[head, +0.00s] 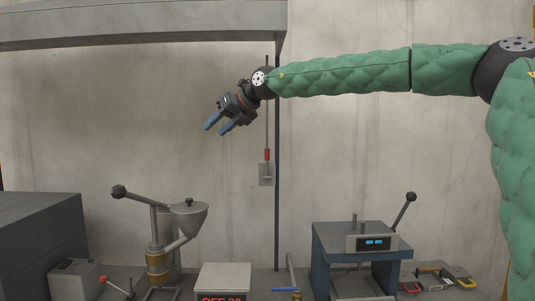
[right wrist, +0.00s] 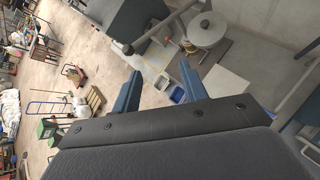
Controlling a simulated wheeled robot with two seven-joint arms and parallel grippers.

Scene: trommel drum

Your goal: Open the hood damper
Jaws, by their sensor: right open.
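The grey hood (head: 140,26) spans the top left of the head view. A thin vertical rod runs down beside its post to a red grip (head: 267,154) at a small grey wall plate (head: 266,175); this looks like the damper pull. My right gripper (head: 217,127) is open and empty, up and left of the red grip and apart from it, with its fingers pointing down-left. In the right wrist view its blue fingers (right wrist: 157,92) are spread with nothing between them. The upper part of the rod is partly hidden behind my right wrist. My left gripper is out of view.
Below stand a funnel-topped device (head: 188,218) with a lever, a blue press-like machine (head: 355,243) with a display and lever, and a box with a red readout (head: 223,280). A dark cabinet (head: 40,235) is at left. The hood's post (head: 277,210) stands right of the rod.

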